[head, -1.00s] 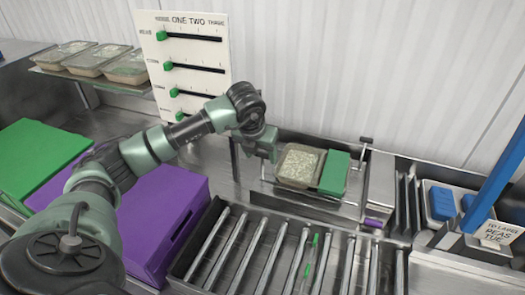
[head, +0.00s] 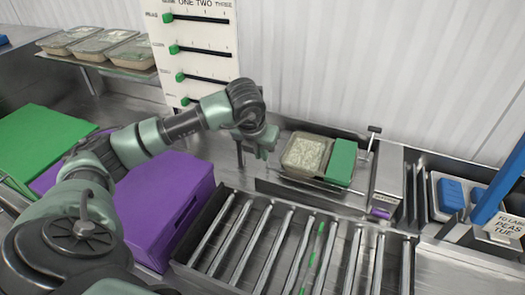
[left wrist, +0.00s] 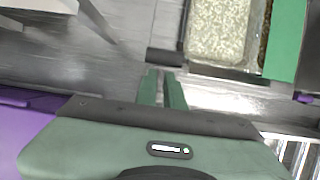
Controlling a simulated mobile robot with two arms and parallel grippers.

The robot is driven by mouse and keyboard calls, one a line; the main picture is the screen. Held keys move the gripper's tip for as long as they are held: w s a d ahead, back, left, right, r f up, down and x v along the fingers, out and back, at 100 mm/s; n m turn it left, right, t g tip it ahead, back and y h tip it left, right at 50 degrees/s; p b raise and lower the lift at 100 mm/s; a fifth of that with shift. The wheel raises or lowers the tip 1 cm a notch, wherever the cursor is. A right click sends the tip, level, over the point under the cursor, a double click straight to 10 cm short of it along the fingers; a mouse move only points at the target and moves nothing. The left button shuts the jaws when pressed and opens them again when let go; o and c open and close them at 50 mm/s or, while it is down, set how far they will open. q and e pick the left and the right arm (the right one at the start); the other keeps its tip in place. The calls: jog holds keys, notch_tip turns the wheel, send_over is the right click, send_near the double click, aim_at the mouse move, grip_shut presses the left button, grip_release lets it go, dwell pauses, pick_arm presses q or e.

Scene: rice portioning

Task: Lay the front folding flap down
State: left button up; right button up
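A tray of pale rice-like food (head: 303,153) sits in a metal holder, with a green block (head: 341,162) against its right side. The tray (left wrist: 216,35) and green block (left wrist: 287,40) also show in the left wrist view. I cannot clearly make out the front folding flap; a metal edge (head: 310,201) runs along the holder's front. My left gripper (head: 268,152) is just left of the tray, above the holder. In the left wrist view its fingers (left wrist: 160,75) are almost together with nothing between them. A dark bar end (left wrist: 165,57) lies just beyond the fingertips. My right gripper is out of view.
A roller conveyor (head: 265,243) lies in front of the holder. A purple box (head: 170,205) and green board (head: 40,140) are at left. A slider panel (head: 200,50) stands behind. A blue post (head: 497,190) is at right. A black-topped rod (head: 374,130) rises right of the tray.

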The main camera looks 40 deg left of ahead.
pick_arm(q)
jog(key=shift+s+d+f+b, duration=0.2)
jog(key=shift+s+f+b, duration=0.2)
jog(key=shift+s, duration=0.35)
jog(key=shift+f, duration=0.1)
jog(key=shift+s+d+f+b, duration=0.2)
jog(key=shift+s+f+b, duration=0.2)
jog(key=shift+s+b, duration=0.3)
jog(key=shift+s+d+f+b, duration=0.15)
jog(key=shift+s+f+b, duration=0.3)
jog(key=shift+s, duration=0.4)
jog(key=shift+s+d+f+b, duration=0.2)
jog(key=shift+s+f+b, duration=0.15)
jog(key=shift+s+b, duration=0.4)
jog(key=shift+s, duration=0.3)
